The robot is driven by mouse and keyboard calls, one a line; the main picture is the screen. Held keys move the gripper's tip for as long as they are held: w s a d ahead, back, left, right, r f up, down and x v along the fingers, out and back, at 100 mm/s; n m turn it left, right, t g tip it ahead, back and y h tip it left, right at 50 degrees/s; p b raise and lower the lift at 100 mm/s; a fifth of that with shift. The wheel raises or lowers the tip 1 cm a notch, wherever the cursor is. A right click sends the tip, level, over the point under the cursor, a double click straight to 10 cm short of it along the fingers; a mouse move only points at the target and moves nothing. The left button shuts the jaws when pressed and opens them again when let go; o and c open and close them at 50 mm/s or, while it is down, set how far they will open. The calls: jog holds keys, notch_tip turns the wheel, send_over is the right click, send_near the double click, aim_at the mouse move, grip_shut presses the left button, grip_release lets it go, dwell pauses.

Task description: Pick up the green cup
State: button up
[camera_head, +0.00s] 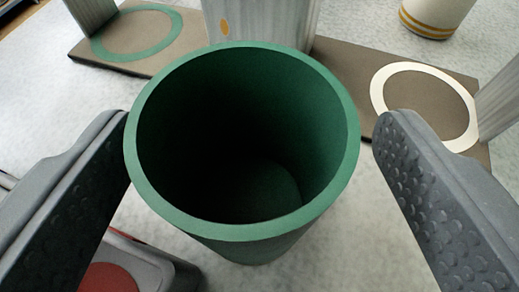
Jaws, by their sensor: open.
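The green cup (250,230) stands upright in the middle of the view, its wide mouth facing me. It looks empty, though its inside is dark. My gripper (252,125) is open, with one dark, textured finger on the left of the cup and the other on the right. The left finger's tip is very close to the cup's rim, and I cannot tell whether it touches. A small gap shows between the rim and the right finger. The cup's lower part is mostly hidden below its rim.
Behind the cup is a brown board with a green ring (138,33) at left and a white ring (426,104) at right. A grey ribbed block (262,22) stands directly behind the cup. A white cup with yellow bands (434,16) is at the back right. A grey-and-red object (130,268) lies at front left.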

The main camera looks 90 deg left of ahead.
jog(key=c, duration=1.1)
